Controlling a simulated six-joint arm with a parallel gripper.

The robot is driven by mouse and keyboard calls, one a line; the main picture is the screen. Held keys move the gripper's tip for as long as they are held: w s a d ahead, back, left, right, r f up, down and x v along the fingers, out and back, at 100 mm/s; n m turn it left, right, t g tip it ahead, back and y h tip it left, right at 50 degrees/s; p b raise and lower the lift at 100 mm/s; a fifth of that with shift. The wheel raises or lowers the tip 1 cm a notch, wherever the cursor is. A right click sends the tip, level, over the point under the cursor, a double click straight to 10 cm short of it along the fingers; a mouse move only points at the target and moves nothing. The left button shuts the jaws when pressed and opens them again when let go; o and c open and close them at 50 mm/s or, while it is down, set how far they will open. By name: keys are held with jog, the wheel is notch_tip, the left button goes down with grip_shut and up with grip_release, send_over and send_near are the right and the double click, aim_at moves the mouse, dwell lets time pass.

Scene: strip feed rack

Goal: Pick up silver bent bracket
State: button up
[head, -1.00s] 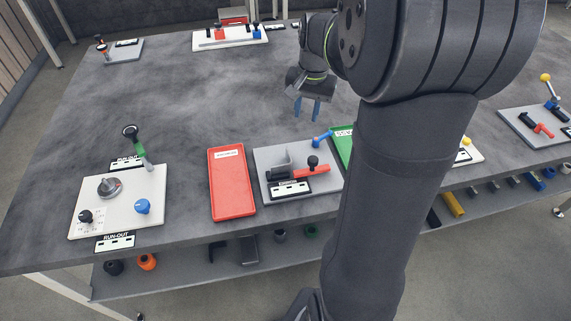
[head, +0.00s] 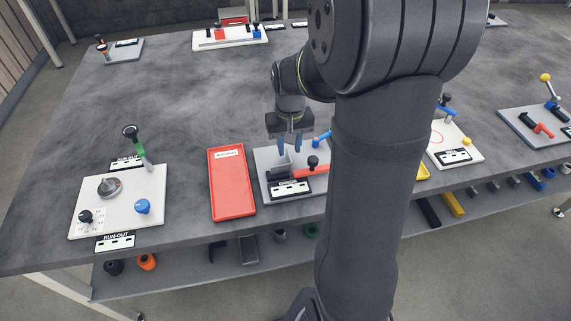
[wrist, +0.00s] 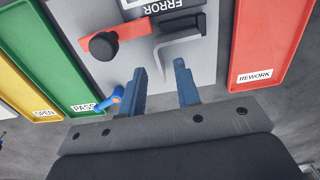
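The silver bent bracket (head: 285,163) stands on the grey fixture plate (head: 264,159), behind a black block and a red-handled clamp (head: 311,171). In the wrist view the bracket (wrist: 178,41) shows as a pale L shape just beyond the fingertips. My gripper (head: 290,148) points down above the back of the plate, close to the bracket. Its two blue fingers (wrist: 160,68) are apart with nothing between them. In the head view the fingers partly overlap the bracket's upper area, and I cannot tell the exact height gap.
A red tray (head: 231,185) labelled REWORK in the wrist view lies left of the plate. A blue-handled lever (head: 322,138) rises at the plate's back right corner, near my gripper. Green (wrist: 62,50) and yellow (wrist: 17,88) trays lie on the other side.

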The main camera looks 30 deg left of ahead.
aim_at(291, 160)
jog(key=shift+w+d+f, duration=0.1)
jog(key=shift+f, duration=1.4)
jog(key=shift+d+f, duration=0.1)
jog(key=shift+f, duration=1.35)
grip_shut()
